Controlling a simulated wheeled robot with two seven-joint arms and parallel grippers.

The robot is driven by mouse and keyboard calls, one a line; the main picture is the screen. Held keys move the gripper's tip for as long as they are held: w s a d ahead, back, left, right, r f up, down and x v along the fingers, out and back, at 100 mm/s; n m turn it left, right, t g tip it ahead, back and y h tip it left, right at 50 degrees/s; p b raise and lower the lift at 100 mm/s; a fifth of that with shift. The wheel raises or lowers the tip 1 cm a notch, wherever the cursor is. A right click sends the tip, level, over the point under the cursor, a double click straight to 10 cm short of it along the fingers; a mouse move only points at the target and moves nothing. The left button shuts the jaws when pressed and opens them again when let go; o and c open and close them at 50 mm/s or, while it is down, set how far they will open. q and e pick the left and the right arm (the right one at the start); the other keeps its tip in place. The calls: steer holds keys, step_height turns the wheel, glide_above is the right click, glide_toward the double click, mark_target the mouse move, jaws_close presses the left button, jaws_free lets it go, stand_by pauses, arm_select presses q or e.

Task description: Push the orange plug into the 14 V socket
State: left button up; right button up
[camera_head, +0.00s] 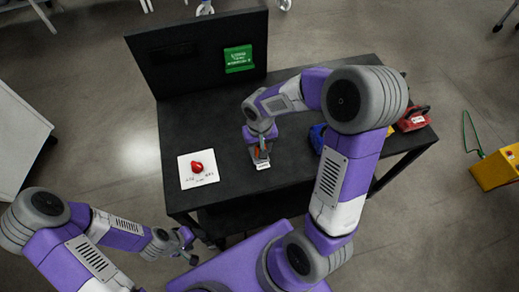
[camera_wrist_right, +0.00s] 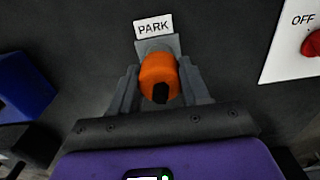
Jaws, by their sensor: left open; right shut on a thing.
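The orange plug (camera_wrist_right: 158,76) is between the fingers of my right gripper (camera_wrist_right: 160,88), which is shut on it. A dark cable end shows on its near side. The plug is at a grey holder beside a white PARK label (camera_wrist_right: 153,27); I cannot tell whether it is still seated there. In the head view, my right gripper (camera_head: 261,150) is low over the black table, with a bit of the orange plug (camera_head: 260,154) showing. My left gripper (camera_head: 188,247) is open and empty in front of the table. I cannot make out the 14 V socket.
A white switch panel (camera_head: 186,181) with a red knob (camera_head: 197,167) lies left on the black table (camera_head: 210,115). A blue object (camera_head: 317,138) and a red one (camera_head: 414,119) are at the right. A dark back panel with a green sign (camera_head: 238,58) stands behind.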

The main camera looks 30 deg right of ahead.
steer(key=shift+r, duration=0.25)
jaws_close()
steer(key=shift+r+p, duration=0.35)
steer(key=shift+p, duration=0.1)
steer(key=shift+r, duration=0.1)
steer(key=shift+r+p, duration=1.2)
steer(key=shift+r, duration=0.2)
